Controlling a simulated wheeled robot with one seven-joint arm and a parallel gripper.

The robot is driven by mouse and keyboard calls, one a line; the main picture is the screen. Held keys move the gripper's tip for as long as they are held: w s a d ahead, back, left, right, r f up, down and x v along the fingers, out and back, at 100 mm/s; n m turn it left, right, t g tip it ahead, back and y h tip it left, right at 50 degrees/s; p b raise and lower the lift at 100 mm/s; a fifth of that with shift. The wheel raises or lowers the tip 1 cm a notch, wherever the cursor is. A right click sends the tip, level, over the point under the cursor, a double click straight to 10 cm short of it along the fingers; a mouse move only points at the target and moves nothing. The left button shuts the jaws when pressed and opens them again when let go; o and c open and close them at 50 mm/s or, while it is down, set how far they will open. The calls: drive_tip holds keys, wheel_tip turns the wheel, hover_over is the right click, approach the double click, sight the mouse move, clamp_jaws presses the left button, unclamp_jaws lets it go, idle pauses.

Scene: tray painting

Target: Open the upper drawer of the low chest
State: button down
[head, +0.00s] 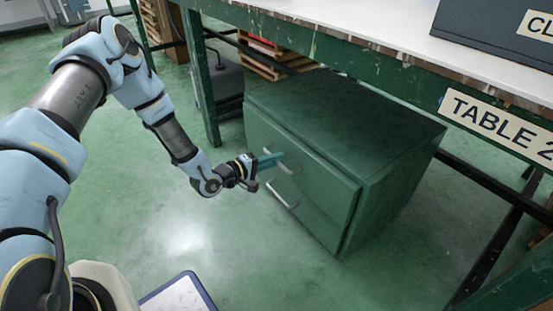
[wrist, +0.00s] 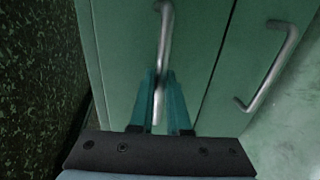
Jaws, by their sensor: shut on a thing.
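The low chest (head: 345,125) is dark green, with two drawers facing me under the table. My gripper (head: 268,160) is at the upper drawer (head: 325,182). In the wrist view its teal fingers (wrist: 158,100) are closed around the lower end of the upper drawer's metal bar handle (wrist: 165,35). The lower drawer's handle (head: 283,195) is free and also shows at the right in the wrist view (wrist: 272,65). I cannot tell clearly whether the upper drawer stands out a little from the chest. Its inside is not visible.
The table (head: 350,55) overhangs the chest, with a green leg (head: 200,80) at left and a "TABLE 2" sign (head: 500,125) at right. A blue-edged board (head: 180,295) is at the bottom. The green floor (head: 235,240) before the chest is clear.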

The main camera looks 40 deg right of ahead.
drive_tip(key=f+p+v, duration=0.3)
drive_tip(key=f+v, duration=0.1)
drive_tip(key=v, duration=1.4)
drive_tip(key=shift+v, duration=0.8)
drive_tip(key=c, duration=0.9)
unclamp_jaws()
drive_tip(key=shift+a, duration=0.1)
drive_tip(key=p+v, duration=0.2)
drive_tip(key=v, duration=0.8)
drive_tip(key=shift+w+a, duration=0.1)
drive_tip(key=shift+a, duration=0.2)
